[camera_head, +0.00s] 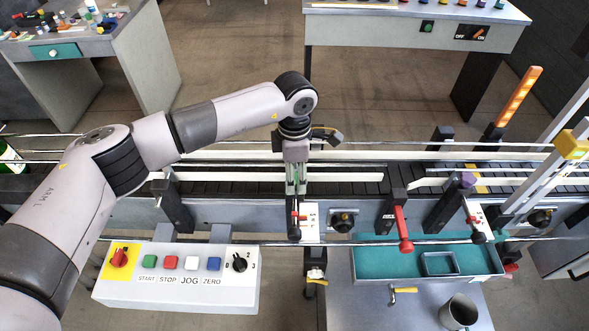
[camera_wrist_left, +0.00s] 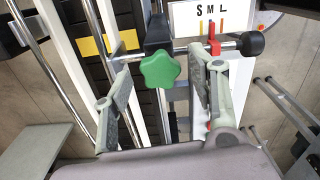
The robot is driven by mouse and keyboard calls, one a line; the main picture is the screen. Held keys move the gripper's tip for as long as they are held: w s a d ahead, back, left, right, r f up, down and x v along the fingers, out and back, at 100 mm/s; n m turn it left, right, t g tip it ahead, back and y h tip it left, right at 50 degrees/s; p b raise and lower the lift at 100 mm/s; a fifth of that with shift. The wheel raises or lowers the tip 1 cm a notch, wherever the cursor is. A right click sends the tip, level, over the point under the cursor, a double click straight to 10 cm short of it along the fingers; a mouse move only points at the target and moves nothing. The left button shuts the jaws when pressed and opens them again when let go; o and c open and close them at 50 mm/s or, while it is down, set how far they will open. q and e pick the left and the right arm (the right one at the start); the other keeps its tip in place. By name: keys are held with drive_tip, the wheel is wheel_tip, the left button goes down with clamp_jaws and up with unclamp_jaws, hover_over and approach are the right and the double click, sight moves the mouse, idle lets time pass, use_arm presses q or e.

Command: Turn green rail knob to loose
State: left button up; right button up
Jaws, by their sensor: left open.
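The green knob (camera_wrist_left: 160,70) is a lobed star shape in the left wrist view, on a dark post beside a metal rod. My left gripper (camera_wrist_left: 158,62) is open, with one finger on each side of the knob. Gaps show between knob and fingers, so it is not gripped. In the head view my left gripper (camera_head: 296,183) points down over the conveyor's near rail, and the knob cannot be made out behind it. A red pointer (camera_wrist_left: 214,46) stands at a scale plate (camera_wrist_left: 200,14) marked S M L. My right gripper is not in view.
A control box (camera_head: 180,282) with buttons stands at the front left. Red (camera_head: 401,228) and purple (camera_head: 466,179) knobs sit on other rail posts to the right. A teal tray (camera_head: 385,263) and a metal cup (camera_head: 459,312) are at the front right.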

use_arm(q)
drive_tip(key=c, duration=1.2)
drive_tip(key=shift+o, duration=0.2)
drive_tip(key=shift+f+n+b, duration=0.2)
drive_tip(key=shift+n+b, duration=0.4)
drive_tip(key=shift+b, duration=0.45)
drive_tip(key=n+b, duration=0.9)
drive_tip(key=b, duration=0.2)
drive_tip(key=shift+n, duration=0.3)
drive_tip(key=shift+r+n+b, duration=0.2)
drive_tip(key=shift+n+b, duration=1.6)
drive_tip(key=shift+n, duration=0.4)
